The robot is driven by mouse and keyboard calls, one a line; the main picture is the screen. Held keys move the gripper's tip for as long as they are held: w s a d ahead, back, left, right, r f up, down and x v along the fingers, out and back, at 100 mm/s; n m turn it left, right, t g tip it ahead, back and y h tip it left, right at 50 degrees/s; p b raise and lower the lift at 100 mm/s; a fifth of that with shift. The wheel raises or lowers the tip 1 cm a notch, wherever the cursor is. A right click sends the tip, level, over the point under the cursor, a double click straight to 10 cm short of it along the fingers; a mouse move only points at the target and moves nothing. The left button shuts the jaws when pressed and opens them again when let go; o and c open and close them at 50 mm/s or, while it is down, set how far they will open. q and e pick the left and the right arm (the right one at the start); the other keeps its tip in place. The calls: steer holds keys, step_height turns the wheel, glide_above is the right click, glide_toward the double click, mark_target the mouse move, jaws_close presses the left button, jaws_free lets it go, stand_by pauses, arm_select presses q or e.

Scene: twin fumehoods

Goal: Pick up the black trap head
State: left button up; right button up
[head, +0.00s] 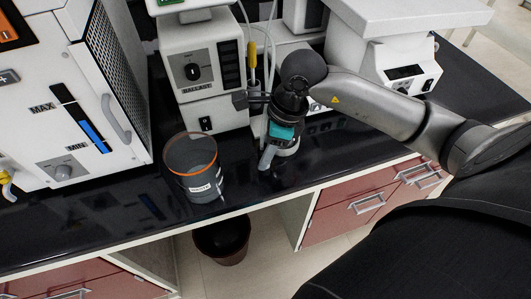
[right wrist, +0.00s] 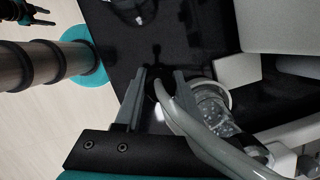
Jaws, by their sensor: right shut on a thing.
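My right gripper (head: 266,158) reaches down over the bench front, in front of the white ballast unit. It also shows in the right wrist view (right wrist: 154,88). Its grey fingers are closed around a small dark piece, seemingly the black trap head (right wrist: 152,86), mostly hidden by the fingers. A grey curved hose or handle (right wrist: 192,122) passes beside the fingers. A clear ribbed glass vessel (right wrist: 213,108) stands just right of them. My left gripper (right wrist: 40,16) shows small at the top left of the right wrist view, its dark fingers apart and empty.
The white ballast unit (head: 207,70) is behind. A white oven-like box (head: 70,140) is at left. A dark wastebasket (head: 222,241) stands on the floor.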

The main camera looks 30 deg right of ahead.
jaws_close()
steer(key=shift+r, duration=0.15)
